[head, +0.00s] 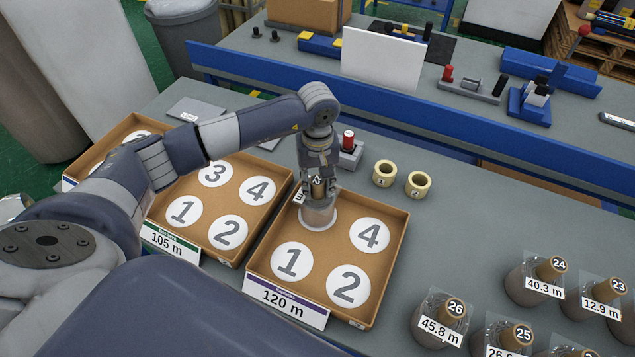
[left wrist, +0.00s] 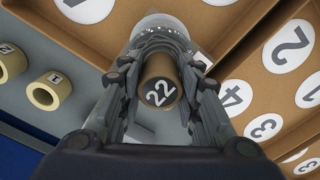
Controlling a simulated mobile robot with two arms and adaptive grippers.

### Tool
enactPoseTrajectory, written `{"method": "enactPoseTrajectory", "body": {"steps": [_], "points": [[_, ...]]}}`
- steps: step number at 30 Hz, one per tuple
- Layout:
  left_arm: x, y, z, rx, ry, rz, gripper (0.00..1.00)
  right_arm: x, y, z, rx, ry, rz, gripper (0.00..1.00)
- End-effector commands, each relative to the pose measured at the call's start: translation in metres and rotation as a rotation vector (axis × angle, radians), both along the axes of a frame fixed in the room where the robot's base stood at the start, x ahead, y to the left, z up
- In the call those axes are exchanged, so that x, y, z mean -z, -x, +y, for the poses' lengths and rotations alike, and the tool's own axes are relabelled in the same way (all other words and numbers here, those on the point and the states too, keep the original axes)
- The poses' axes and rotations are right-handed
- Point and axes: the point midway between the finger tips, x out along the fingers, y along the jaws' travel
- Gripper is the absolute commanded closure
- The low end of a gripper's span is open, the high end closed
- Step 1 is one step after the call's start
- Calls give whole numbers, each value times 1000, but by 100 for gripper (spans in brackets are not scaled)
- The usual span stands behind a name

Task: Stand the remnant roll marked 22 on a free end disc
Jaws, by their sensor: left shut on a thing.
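The remnant roll marked 22 (head: 319,213) is upright in the fingers of my left gripper (head: 317,187), over the upper-left disc (head: 303,222) of the 120 m tray (head: 394,265). The left wrist view shows the roll's dark end label 22 (left wrist: 159,93) between the fingers. The roll's foot lies within the white disc; I cannot tell whether it touches. Discs 1 (head: 291,261), 2 (head: 348,287) and 4 (head: 370,235) in this tray are bare. My right gripper is not in view.
The 105 m tray (head: 232,262) with bare numbered discs is on the left, with another tray (head: 105,145) behind it. Two cream rings (head: 384,173) (head: 418,184) stand beyond the 120 m tray. Several wrapped rolls, including 26 (head: 438,318), stand at the lower right.

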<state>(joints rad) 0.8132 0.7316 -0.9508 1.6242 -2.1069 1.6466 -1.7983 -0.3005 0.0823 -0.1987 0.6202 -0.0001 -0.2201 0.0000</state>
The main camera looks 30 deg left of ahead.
Motion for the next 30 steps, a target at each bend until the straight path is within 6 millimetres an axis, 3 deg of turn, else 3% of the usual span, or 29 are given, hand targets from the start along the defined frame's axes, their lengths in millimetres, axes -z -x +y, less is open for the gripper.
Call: {"method": "enactPoseTrajectory", "body": {"steps": [1,2,4,17,30], "points": [[1,0,0,0,0,-1,100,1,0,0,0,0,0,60],[0,0,0,0,0,-1,62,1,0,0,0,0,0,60],[0,0,0,0,0,-1,46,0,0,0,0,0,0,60],[-6,-1,0,0,0,-2,45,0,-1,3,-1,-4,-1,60],[-91,-1,0,1,1,-6,45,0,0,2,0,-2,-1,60]]}}
